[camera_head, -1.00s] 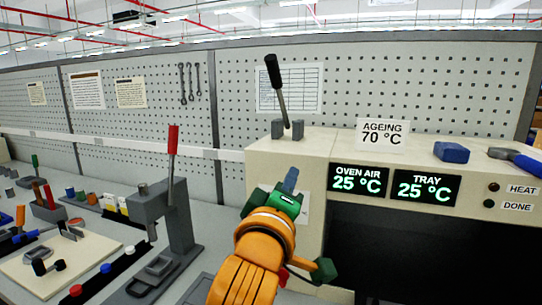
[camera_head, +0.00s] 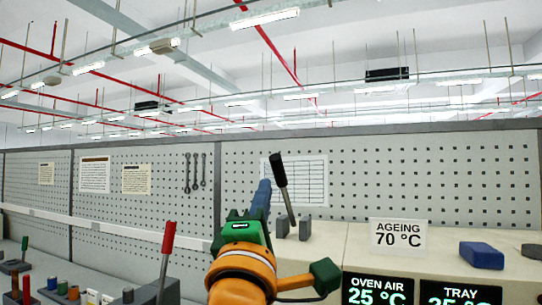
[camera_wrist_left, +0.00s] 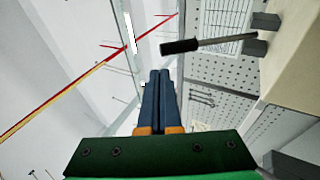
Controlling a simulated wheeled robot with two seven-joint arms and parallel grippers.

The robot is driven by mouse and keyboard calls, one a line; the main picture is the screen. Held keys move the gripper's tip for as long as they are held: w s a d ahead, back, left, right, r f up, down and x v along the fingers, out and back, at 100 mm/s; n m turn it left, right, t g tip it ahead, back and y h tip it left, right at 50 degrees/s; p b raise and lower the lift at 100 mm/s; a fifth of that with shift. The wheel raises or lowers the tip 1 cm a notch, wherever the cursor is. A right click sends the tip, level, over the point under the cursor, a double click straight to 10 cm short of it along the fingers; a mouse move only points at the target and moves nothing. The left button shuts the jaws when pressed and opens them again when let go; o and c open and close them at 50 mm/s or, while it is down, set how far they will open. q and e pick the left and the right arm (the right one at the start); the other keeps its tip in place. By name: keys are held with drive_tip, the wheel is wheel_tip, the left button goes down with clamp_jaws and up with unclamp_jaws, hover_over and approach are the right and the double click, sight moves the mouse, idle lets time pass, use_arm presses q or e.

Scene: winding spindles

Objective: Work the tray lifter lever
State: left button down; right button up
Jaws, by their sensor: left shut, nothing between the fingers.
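The lever (camera_head: 281,178) has a black handle on a thin metal rod. It stands between two grey bracket blocks (camera_head: 305,228) on top of the cream oven housing (camera_head: 345,245) and leans slightly left in the head view. My left gripper (camera_head: 262,186), green with blue fingers, is raised just left of the lever in the picture. In the left wrist view its fingers (camera_wrist_left: 158,76) are together and empty. The lever handle (camera_wrist_left: 181,46) shows there beyond the fingertips and to their right, apart from them. My right gripper is not in view.
An "AGEING 70 °C" sign (camera_head: 398,238) and a blue block (camera_head: 481,255) sit on the housing right of the lever. A red-handled press lever (camera_head: 168,240) stands on the bench at left. A pegboard wall (camera_head: 345,165) runs behind.

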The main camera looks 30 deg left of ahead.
sight(273, 158)
use_arm(q)
drive_tip(key=p+x, duration=0.5)
drive_tip(key=x, duration=0.3)
drive_tip(key=shift+r, duration=0.25)
drive_tip(key=shift+w+a, duration=0.2)
drive_tip(key=shift+w, duration=0.1)
